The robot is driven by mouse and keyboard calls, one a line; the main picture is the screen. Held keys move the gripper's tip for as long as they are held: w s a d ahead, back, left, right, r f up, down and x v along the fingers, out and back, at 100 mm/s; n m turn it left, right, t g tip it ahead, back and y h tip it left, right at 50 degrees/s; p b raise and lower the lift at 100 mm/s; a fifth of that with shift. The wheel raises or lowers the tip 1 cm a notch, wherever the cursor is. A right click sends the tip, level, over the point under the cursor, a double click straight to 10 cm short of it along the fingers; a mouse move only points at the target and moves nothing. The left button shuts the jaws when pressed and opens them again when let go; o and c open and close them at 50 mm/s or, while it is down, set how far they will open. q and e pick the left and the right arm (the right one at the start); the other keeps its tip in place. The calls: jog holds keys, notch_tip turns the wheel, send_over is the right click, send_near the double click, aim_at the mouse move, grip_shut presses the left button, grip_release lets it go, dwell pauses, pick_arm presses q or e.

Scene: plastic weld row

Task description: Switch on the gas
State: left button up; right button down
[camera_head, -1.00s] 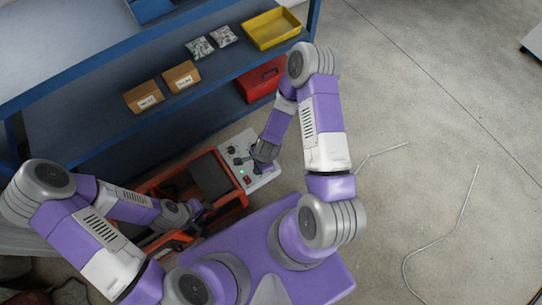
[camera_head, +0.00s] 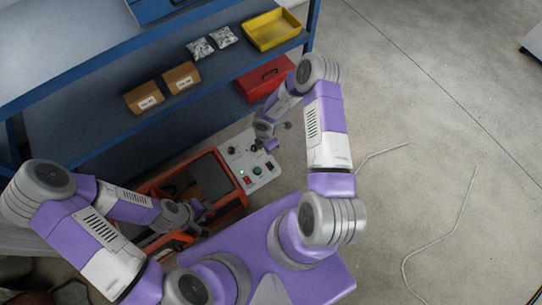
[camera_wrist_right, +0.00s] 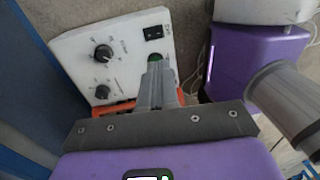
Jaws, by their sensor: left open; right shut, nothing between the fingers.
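The pale control panel (camera_head: 236,163) lies beside the orange-framed machine and also shows in the right wrist view (camera_wrist_right: 75,45). It carries black knobs (camera_wrist_right: 103,53), a green button (camera_head: 257,170), a red switch (camera_head: 247,181) and a lit green lamp (camera_head: 242,172). A black rocker switch (camera_wrist_right: 153,32) sits near the panel's edge; its on or off position is not clear. My right gripper (camera_head: 270,146) is shut and empty above the panel. In the right wrist view its fingertips (camera_wrist_right: 155,68) partly cover the green button; contact cannot be told. My left gripper (camera_head: 205,209) is open over the machine.
The orange-framed machine (camera_head: 239,190) stands left of the panel. A blue shelf unit (camera_head: 185,125) behind holds cardboard boxes, silver packets and a yellow tray (camera_head: 250,42). A red case (camera_head: 245,92) is on its lower level. The floor to the right is mostly clear, with thin cables.

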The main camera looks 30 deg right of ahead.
aim_at(271, 167)
jog(key=f+b, duration=0.1)
jog(key=f, duration=0.3)
jog(key=s+f+b, duration=0.1)
jog(key=f+b, duration=0.1)
jog(key=f, duration=0.3)
jog(key=f+b, duration=0.2)
jog(key=f, duration=0.2)
jog(key=shift+s+d+f, duration=0.1)
jog(key=shift+s+f, duration=0.25)
jog(key=shift+f, duration=0.15)
